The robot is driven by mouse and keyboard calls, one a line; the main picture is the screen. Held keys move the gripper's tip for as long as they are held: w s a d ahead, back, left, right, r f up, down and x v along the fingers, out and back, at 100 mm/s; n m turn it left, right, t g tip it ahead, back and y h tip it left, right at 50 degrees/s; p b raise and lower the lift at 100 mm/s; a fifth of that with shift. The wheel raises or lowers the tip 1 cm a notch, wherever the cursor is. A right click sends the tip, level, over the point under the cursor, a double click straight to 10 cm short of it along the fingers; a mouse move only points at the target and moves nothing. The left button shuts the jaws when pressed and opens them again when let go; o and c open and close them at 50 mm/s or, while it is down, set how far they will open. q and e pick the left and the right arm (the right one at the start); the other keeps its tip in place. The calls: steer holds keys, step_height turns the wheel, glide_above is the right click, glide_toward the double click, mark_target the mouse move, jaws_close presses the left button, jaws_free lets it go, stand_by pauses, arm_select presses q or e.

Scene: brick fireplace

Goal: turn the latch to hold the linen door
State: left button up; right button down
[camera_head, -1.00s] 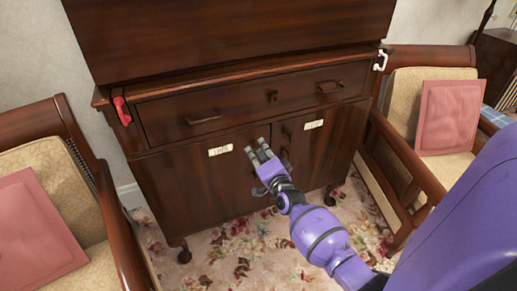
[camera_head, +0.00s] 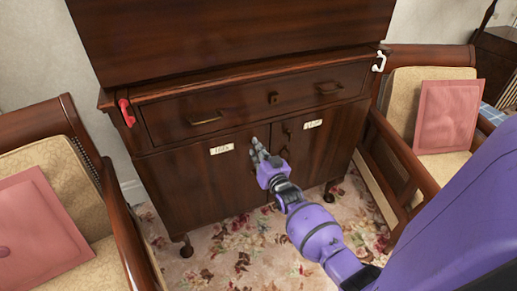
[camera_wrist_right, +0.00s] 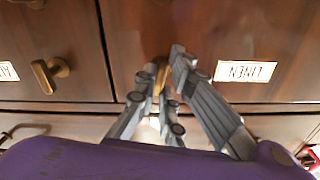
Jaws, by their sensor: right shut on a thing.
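The dark wooden cabinet has two lower doors. The linen door (camera_head: 190,185) is the left one in the head view, and its white label (camera_head: 221,149) reads LINEN in the wrist view (camera_wrist_right: 246,71), where it appears upside down. My right gripper (camera_head: 256,147) is at the upper inner corner of this door. In the wrist view the right gripper (camera_wrist_right: 168,88) is shut on a small brass latch (camera_wrist_right: 161,74), which is partly hidden between the fingers. Another brass latch (camera_wrist_right: 48,74) is free on the neighbouring door. My left gripper is out of view.
A drawer with brass handles (camera_head: 206,119) lies above the doors. A red hook (camera_head: 125,112) and a white hook (camera_head: 379,62) sit at the cabinet's sides. Armchairs with pink cushions (camera_head: 449,115) flank it closely. Floral carpet (camera_head: 240,245) lies in front.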

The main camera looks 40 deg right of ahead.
steer(key=shift+n, duration=1.1)
steer(key=c, duration=1.8)
jaws_free()
steer(key=shift+c, duration=0.2)
steer(key=v, duration=1.2)
